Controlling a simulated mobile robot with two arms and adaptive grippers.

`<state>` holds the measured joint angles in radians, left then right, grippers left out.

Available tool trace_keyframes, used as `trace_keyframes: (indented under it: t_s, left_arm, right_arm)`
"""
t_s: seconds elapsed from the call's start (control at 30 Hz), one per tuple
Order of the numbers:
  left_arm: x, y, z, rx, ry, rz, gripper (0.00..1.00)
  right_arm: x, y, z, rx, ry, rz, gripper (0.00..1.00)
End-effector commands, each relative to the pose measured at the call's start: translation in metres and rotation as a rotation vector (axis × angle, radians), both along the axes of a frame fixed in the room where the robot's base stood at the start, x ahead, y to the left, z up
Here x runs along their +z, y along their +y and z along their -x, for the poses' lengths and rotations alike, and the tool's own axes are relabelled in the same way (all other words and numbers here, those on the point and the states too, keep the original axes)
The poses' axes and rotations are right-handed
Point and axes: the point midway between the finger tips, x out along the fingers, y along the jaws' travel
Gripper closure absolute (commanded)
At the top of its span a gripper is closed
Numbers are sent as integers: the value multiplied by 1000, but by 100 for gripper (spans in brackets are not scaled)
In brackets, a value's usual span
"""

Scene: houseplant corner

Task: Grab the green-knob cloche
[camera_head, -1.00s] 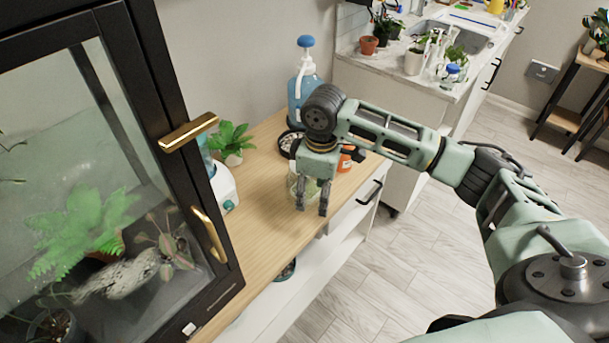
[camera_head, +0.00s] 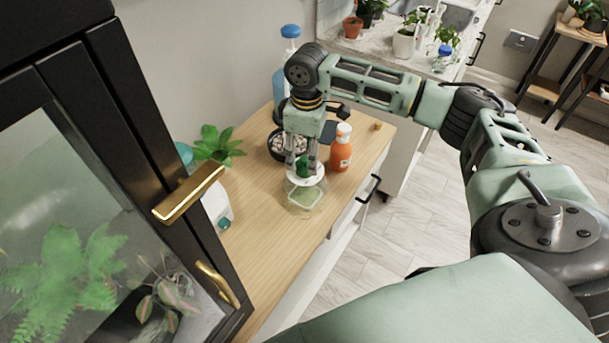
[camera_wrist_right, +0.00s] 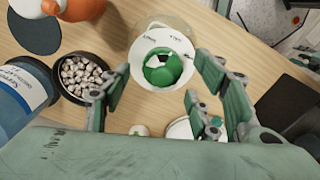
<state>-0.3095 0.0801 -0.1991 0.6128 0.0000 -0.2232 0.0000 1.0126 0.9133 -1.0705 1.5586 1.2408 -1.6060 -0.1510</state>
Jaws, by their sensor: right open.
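The green-knob cloche (camera_head: 306,197) stands on the wooden cabinet top, a clear vessel with a white lettered disc on top and something green inside. Its round green knob shows in the wrist view (camera_wrist_right: 162,70), in the middle of the white disc. My right gripper (camera_head: 301,168) points down over the cloche, with its fingers on either side of the knob. In the wrist view the fingers are spread, with a gap between each of them and the knob. The fingers partly hide the knob in the head view. My left gripper is in neither view.
An orange bottle with a white cap (camera_head: 340,150) stands close behind the cloche to the right. A dark bowl of pebbles (camera_wrist_right: 82,76) and a blue bottle (camera_wrist_right: 20,100) stand nearby. A black-framed glass case (camera_head: 150,130) fills the left. The wood in front is bare.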

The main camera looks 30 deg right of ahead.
Motion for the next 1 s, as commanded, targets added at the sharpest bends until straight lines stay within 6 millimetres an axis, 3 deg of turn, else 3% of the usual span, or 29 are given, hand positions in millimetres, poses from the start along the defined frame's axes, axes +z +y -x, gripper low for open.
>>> trace_keyframes:
  t_s: [0.1, 0.2, 0.5, 1.0]
  left_arm:
    - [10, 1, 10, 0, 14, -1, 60]
    - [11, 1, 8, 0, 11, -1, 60]
    - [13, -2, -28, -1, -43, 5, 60]
    - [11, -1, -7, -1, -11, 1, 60]
  right_arm:
    - [-17, 0, 1, 0, 4, 2, 44]
    - [-30, 0, 0, 1, 2, 1, 44]
    - [-38, 0, 0, 2, -1, 1, 44]
    - [-38, 0, 0, 1, -1, 2, 87]
